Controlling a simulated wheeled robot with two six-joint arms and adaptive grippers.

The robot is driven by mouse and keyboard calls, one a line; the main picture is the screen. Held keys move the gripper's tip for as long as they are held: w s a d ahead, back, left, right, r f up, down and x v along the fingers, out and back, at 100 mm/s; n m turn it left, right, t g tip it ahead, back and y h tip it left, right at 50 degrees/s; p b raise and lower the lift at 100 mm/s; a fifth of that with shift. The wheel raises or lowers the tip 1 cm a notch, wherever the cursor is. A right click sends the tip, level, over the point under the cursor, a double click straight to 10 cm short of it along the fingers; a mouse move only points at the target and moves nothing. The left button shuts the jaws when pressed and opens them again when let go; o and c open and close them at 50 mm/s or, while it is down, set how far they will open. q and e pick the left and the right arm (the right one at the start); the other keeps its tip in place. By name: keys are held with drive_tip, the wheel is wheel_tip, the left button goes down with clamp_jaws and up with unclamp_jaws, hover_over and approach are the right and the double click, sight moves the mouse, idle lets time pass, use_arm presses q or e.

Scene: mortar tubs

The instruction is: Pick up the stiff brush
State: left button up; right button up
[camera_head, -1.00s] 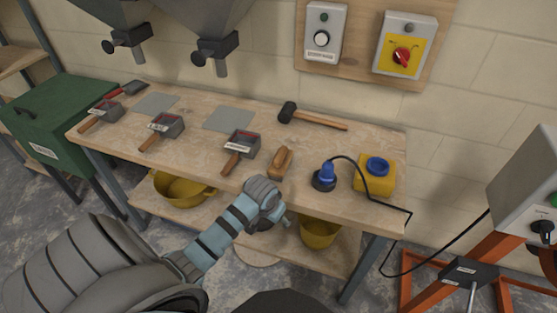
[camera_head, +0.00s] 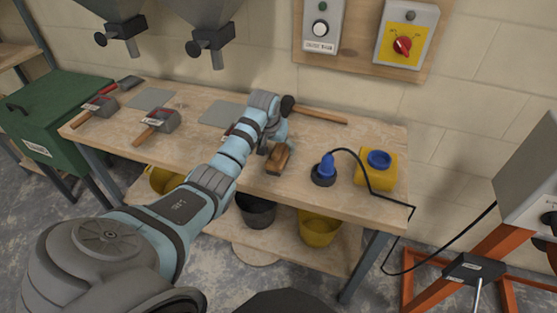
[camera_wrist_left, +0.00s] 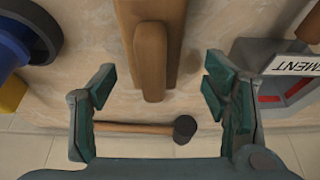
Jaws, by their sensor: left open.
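The stiff brush (camera_head: 280,158), a brown wooden block with a narrower raised grip, lies on the workbench (camera_head: 334,196). In the left wrist view the brush (camera_wrist_left: 150,60) extends down from the top edge at the middle. My left gripper (camera_head: 274,143) is over the bench at the brush, partly hidden by its own wrist. In the left wrist view its green-padded fingers (camera_wrist_left: 160,88) are open and apart, with the brush's grip end between them. Neither finger visibly touches the brush. My right gripper is not in view.
A mallet (camera_head: 320,116) lies behind the brush. A scoop labelled CEMENT (camera_wrist_left: 290,68) lies beside the gripper. Another scoop (camera_head: 158,125) is farther left.

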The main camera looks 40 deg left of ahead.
use_arm(q)
drive_tip(key=x, duration=0.1)
drive_tip(key=b+x, duration=0.1)
drive_tip(key=x, duration=0.2)
drive_tip(key=shift+w+d+f+b, duration=0.15)
drive_tip(key=shift+d+f+b, duration=0.1)
drive_tip(key=shift+d+b, duration=0.15)
drive_tip(key=shift+a, duration=0.1)
drive_tip(key=shift+r, duration=0.1)
drive_tip(key=c, duration=1.3)
drive_tip(key=shift+c, duration=0.2)
drive_tip(key=shift+r, duration=0.1)
drive_tip(key=shift+r+p, duration=0.3)
drive_tip(key=shift+r, duration=0.05)
wheel_tip(320, 180, up, 19)
drive_tip(key=p, duration=0.3)
drive_tip(key=shift+c, duration=0.2)
